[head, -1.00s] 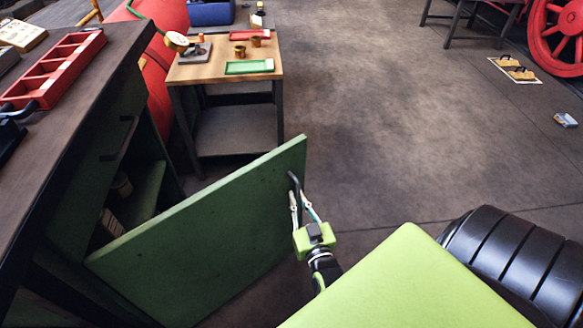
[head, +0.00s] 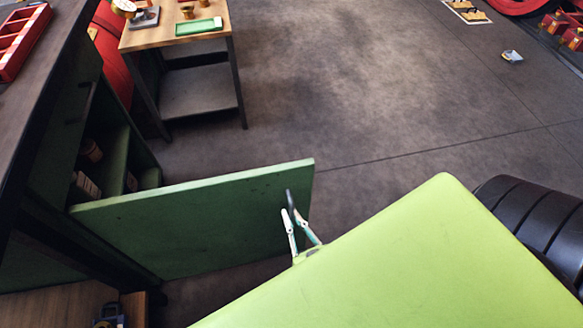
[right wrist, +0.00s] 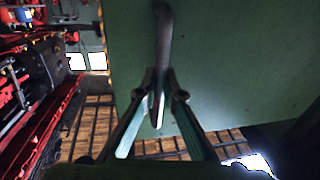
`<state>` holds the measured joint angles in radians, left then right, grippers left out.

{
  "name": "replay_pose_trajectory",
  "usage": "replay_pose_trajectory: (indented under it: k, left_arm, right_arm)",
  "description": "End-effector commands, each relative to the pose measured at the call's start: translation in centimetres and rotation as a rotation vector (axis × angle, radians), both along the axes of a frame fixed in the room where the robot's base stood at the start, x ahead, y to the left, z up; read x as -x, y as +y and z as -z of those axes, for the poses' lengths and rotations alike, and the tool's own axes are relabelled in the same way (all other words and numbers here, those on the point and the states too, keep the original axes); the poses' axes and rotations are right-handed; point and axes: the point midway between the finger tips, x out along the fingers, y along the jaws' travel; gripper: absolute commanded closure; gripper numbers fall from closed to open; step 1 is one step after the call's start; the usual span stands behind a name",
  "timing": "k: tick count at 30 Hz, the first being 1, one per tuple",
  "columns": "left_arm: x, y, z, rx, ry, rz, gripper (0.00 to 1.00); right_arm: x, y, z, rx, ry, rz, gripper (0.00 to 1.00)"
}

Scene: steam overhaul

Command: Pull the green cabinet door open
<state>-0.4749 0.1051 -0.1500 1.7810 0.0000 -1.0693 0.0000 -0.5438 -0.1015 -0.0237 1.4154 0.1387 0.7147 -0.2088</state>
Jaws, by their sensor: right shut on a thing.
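The green cabinet door (head: 200,222) stands swung out from the dark cabinet (head: 50,130) at the left. Its inner shelves show behind it. A dark curved handle (head: 290,200) sits near the door's free edge; it also shows in the right wrist view (right wrist: 163,40). My right gripper (head: 298,222) is shut on the handle, and in the right wrist view its fingertips (right wrist: 160,95) meet around the handle's lower end. My green arm link covers the rest of that arm. My left gripper is not in view.
A small wooden-topped table (head: 185,35) with a green tray (head: 199,26) stands beyond the door. The floor (head: 330,100) to its right is clear. A red compartment tray (head: 18,42) lies on the cabinet top. A wooden surface (head: 60,305) shows at bottom left.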

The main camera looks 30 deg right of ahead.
Motion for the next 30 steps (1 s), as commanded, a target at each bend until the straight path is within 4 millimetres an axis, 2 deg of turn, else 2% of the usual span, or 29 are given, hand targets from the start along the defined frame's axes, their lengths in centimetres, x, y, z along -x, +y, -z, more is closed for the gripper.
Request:
replay_pose_trajectory:
  k: [4,14,15,16,26,30]
  left_arm:
    - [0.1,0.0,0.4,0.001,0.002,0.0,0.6]
    - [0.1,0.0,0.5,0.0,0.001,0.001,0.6]
    - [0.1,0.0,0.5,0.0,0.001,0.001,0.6]
    - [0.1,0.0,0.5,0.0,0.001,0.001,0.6]
    - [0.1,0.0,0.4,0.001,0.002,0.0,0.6]
    - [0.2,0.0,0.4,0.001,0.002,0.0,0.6]
  right_arm:
    - [0.7,0.5,0.3,0.0,0.009,-0.005,1.0]
    - [0.8,0.5,0.2,0.0,0.007,-0.004,1.0]
    - [0.7,0.5,0.2,0.0,0.007,-0.004,0.89]
    - [0.7,0.5,0.2,0.0,0.007,-0.004,0.84]
    - [0.8,0.3,0.1,0.001,0.003,-0.001,0.84]
    - [2.1,0.5,0.2,0.0,0.006,-0.001,0.84]
